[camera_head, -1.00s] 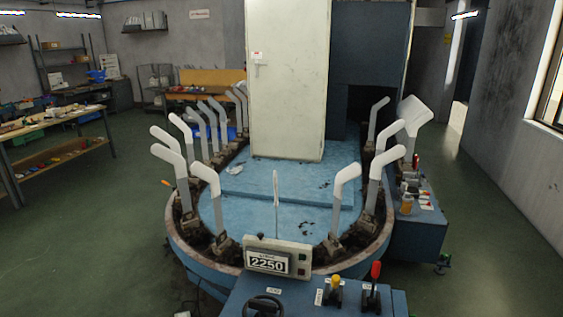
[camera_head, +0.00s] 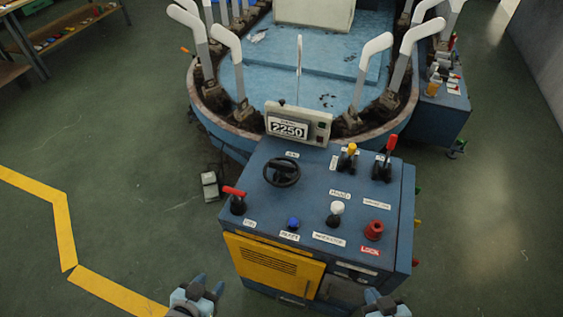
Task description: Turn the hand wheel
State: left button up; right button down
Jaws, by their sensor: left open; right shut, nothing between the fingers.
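The hand wheel (camera_head: 282,172) is a small black wheel on the upper left of the blue control console (camera_head: 260,210), below the display. My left gripper (camera_head: 208,288) is at the bottom edge, left of the console's front, open and empty, well apart from the wheel. My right gripper (camera_head: 384,299) is at the bottom edge near the console's lower right front. It is small and partly cut off by the frame, shut with nothing in it. Neither gripper touches the wheel.
The console carries a display reading 2250 (camera_head: 289,130), a red-handled lever (camera_head: 235,199), a blue knob (camera_head: 293,223), a white-knobbed lever (camera_head: 336,212), a red button (camera_head: 374,230), and yellow (camera_head: 349,155) and red (camera_head: 387,157) levers. The oval machine with sock forms stands behind. Floor is clear at left.

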aim_at(283, 168)
jog(key=i+l+u, duration=0.1)
jog(key=l, duration=1.65)
jog(key=i+u, duration=0.05)
